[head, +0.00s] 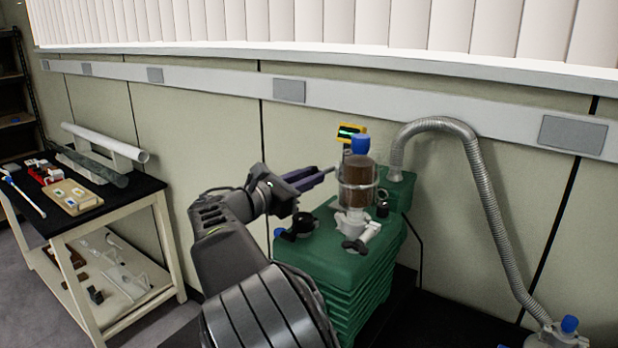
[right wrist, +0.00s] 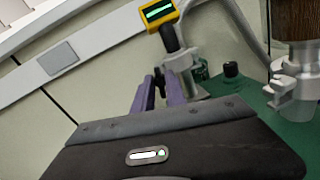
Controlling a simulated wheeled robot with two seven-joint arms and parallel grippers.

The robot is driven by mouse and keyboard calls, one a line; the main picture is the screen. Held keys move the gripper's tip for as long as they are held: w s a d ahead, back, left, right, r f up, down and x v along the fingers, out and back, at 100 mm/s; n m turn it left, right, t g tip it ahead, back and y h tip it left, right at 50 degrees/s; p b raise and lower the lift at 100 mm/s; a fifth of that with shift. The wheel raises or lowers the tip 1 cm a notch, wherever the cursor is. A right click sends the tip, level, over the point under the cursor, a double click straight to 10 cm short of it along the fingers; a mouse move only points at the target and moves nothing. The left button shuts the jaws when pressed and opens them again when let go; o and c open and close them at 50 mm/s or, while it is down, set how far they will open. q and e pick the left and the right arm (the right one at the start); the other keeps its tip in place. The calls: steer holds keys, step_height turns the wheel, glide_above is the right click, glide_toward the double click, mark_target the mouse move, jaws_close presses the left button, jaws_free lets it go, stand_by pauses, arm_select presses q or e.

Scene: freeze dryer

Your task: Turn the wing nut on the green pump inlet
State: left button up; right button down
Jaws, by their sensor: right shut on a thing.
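The green pump (head: 335,250) stands right of centre in the head view. My right gripper (head: 334,170) reaches over it from the left, at the far side of the brown canister (head: 357,185). In the right wrist view its purple fingers (right wrist: 158,92) are shut on a small dark wing nut (right wrist: 159,78). The nut sits beside a grey clamp (right wrist: 180,62) on the inlet, under the yellow gauge (right wrist: 161,13). The gauge also shows in the head view (head: 351,132). The nut is hidden in the head view. My left gripper is not in view.
A silver clamp (head: 362,238) holds the canister's foot. A black fitting with a blue cap (head: 297,228) stands at the pump's left. A ribbed hose (head: 483,190) arches off at the right. A side table (head: 120,205) with parts stands left.

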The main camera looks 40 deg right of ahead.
steer(key=shift+f+m+b, duration=0.2)
steer(key=shift+m+b, duration=0.5)
steer(key=shift+m, duration=0.3)
steer(key=shift+r+m, duration=0.1)
steer(key=shift+m, duration=0.2)
steer(key=shift+r, duration=0.1)
steer(key=c, duration=1.4)
jaws_free()
steer(key=shift+o, duration=0.2)
steer(key=s+a+b, duration=0.1)
steer(key=a, duration=0.6)
steer(key=shift+a, duration=0.4)
